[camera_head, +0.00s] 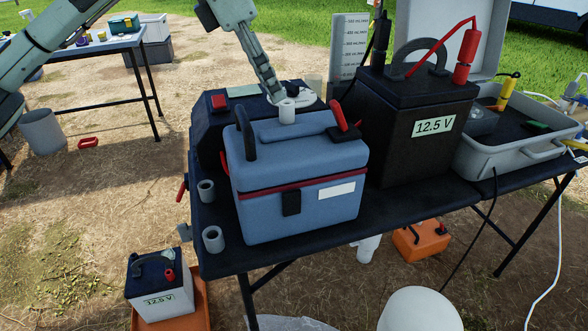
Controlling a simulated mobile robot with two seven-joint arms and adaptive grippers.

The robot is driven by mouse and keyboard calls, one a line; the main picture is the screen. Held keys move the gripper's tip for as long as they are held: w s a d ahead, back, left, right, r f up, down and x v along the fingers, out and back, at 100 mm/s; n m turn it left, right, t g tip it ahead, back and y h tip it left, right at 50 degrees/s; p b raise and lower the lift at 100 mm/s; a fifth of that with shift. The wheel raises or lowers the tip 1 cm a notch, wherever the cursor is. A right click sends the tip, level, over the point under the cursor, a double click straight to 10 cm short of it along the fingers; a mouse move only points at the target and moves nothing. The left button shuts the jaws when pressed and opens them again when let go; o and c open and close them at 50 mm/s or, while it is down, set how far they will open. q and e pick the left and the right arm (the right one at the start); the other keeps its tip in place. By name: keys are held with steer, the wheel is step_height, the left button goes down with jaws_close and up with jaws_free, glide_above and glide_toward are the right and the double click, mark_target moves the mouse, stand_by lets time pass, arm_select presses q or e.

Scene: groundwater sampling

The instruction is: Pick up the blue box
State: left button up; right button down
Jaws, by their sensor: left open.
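The blue box (299,211) stands upright near the front edge of the dark-topped table (408,213). It has a blue lid with a dark red band under it, a black latch, a blank white label and a dark upright handle on the left of the lid. A red and black clamp lies at the lid's right end. My left gripper (276,96) is open, pointing down behind the lid, with its fingertips close to a small grey ring (287,111). I cannot tell whether they touch anything. My right gripper is not in view.
A black case (207,129) stands close behind the blue box, and a large black 12.5 V battery (400,149) stands close at its right. A grey tray (480,165) fills the table's right end.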

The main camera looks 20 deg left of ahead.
mark_target(279, 103)
arm_select(q)
steer(key=x, duration=0.2)
steer(key=s+x, duration=0.1)
steer(key=x, duration=0.1)
steer(key=shift+w, duration=0.1)
steer(key=shift+w+d+f, duration=0.2)
steer(key=shift+d+f, duration=0.05)
steer(key=shift+f, duration=0.3)
jaws_close()
steer(key=shift+r, duration=0.15)
